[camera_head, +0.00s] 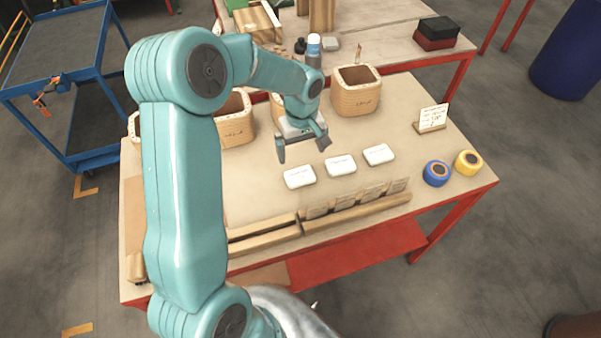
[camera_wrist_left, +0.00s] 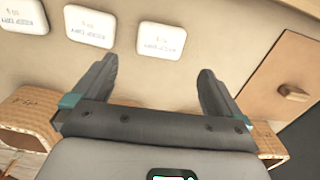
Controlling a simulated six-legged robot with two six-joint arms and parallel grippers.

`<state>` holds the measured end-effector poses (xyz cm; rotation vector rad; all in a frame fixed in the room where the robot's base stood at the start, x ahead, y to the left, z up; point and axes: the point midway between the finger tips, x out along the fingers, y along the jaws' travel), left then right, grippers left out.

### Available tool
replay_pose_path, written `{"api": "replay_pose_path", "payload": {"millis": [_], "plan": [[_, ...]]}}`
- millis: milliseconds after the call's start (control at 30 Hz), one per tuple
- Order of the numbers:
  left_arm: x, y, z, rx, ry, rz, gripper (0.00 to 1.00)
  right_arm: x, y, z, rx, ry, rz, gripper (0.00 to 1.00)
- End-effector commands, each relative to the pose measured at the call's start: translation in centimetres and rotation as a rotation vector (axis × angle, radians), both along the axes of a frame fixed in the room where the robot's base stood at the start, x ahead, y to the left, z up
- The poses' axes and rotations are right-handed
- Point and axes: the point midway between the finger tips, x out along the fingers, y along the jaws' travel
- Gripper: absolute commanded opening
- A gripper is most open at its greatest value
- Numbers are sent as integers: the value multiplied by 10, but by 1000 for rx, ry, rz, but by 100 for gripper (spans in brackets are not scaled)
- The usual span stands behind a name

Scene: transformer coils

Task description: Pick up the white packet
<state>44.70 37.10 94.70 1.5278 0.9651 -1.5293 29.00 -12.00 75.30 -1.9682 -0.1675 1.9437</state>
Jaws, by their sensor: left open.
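Three white packets lie flat in a slanting row on the table: a left one (camera_head: 299,177), a middle one (camera_head: 341,165) and a right one (camera_head: 379,154). My left gripper (camera_head: 302,150) is open and empty above the table, just behind the left packet. In the left wrist view the packets (camera_wrist_left: 161,40) (camera_wrist_left: 90,25) (camera_wrist_left: 22,15) show with upside-down print. The nearest one lies beyond and between the open fingers (camera_wrist_left: 158,70), apart from them. My right gripper is not in view.
Wooden coil boxes (camera_head: 357,96) (camera_head: 236,125) stand at the back of the table. Wooden bars (camera_head: 355,214) lie along the front edge. A blue roll (camera_head: 436,173), a yellow roll (camera_head: 468,162) and a small sign (camera_head: 433,117) are at the right. Bare tabletop surrounds the packets.

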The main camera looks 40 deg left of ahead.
Motion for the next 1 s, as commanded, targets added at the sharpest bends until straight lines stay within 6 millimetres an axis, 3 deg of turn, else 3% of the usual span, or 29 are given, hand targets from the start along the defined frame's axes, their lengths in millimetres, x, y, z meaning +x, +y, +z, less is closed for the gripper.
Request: {"api": "replay_pose_path", "payload": {"millis": [200,467,700,1000], "plan": [[-1,-1,-43,-1,4,1,100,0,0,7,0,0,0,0],[0,-1,-65,-1,4,0,100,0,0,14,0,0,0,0],[0,0,-102,-1,2,1,100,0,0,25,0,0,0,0],[1,1,-108,0,-1,2,97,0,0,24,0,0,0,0]]}}
